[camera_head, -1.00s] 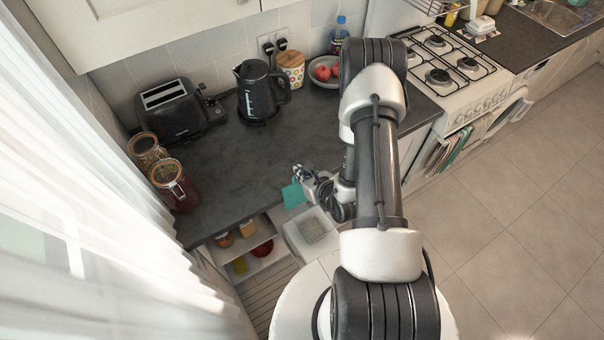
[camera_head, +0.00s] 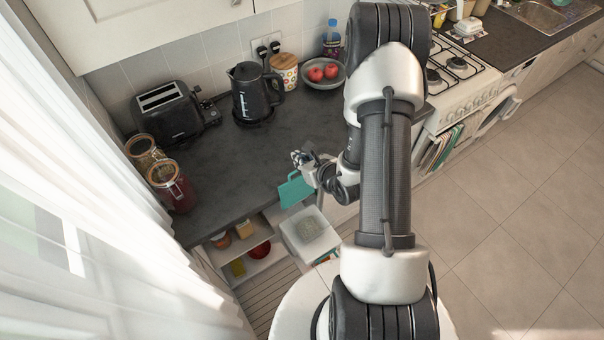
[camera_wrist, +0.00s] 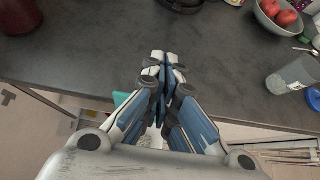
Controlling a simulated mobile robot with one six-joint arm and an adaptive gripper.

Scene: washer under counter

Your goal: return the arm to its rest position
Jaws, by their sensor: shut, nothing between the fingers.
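My gripper (camera_head: 300,158) is at the front edge of the dark counter (camera_head: 240,165), just above a teal item (camera_head: 296,190) in the head view. In the wrist view my gripper (camera_wrist: 164,62) points over the counter top with its fingers together and nothing between them. The teal item (camera_wrist: 121,98) shows there partly hidden behind the left finger. My arm fills the right-middle of the head view and hides part of the counter and stove.
A kettle (camera_head: 253,94), toaster (camera_head: 167,113), two jars (camera_head: 170,185) and a fruit bowl (camera_head: 322,73) stand on the counter. A white bin (camera_head: 309,232) is below its edge. The wrist view shows a clear cup (camera_wrist: 290,77) at right. The floor at right is free.

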